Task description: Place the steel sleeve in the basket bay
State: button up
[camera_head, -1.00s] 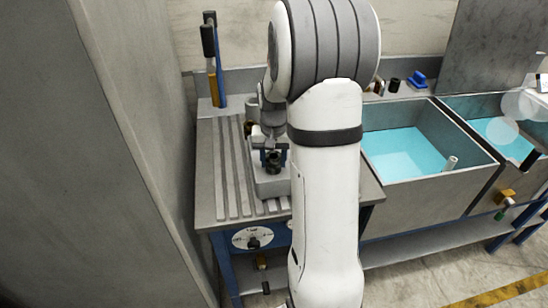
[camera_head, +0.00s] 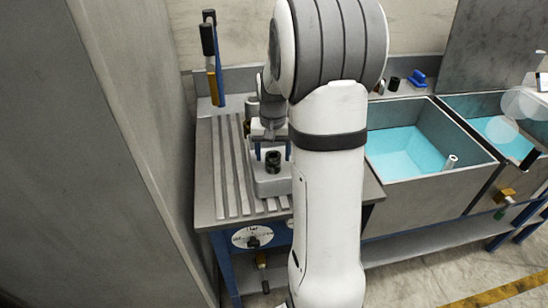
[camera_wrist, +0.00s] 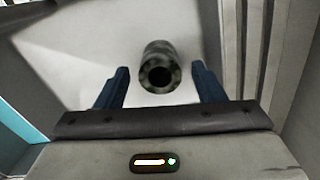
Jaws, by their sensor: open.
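The steel sleeve (camera_head: 273,161) is a short, dark, hollow cylinder. It stands upright in a light grey, box-like fixture (camera_head: 270,187) on the left bench; I cannot tell whether this is the basket bay. In the wrist view the sleeve (camera_wrist: 159,67) shows its round opening and mottled rim between the blue fingers, with a gap on each side. My gripper (camera_head: 272,150) is open just behind and above the sleeve, partly hidden by my white arm. In the wrist view my gripper (camera_wrist: 160,68) has both fingers spread and holds nothing.
The ribbed bench top (camera_head: 232,180) has free room left of the fixture. Upright tools (camera_head: 213,65) stand at its back left corner. A sink with blue water (camera_head: 405,150) lies to the right. A tall grey panel (camera_head: 120,150) closes off the left side.

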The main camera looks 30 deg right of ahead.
aim_at(273, 156)
notch_tip(273, 156, up, 5)
jog(key=shift+r, duration=0.1)
jog(key=s+a+r+n+t, duration=0.1)
jog(key=s+a+n, duration=0.1)
jog(key=s+a, duration=0.5)
jog(key=s+a+r+n+t, duration=0.2)
jog(key=s+a, duration=0.5)
jog(key=s, duration=0.5)
jog(key=shift+s+r+n, duration=0.2)
jog(key=shift+s+n, duration=0.15)
jog(key=shift+n, duration=0.35)
jog(key=shift+c, duration=1.4)
jog(key=c, duration=0.3)
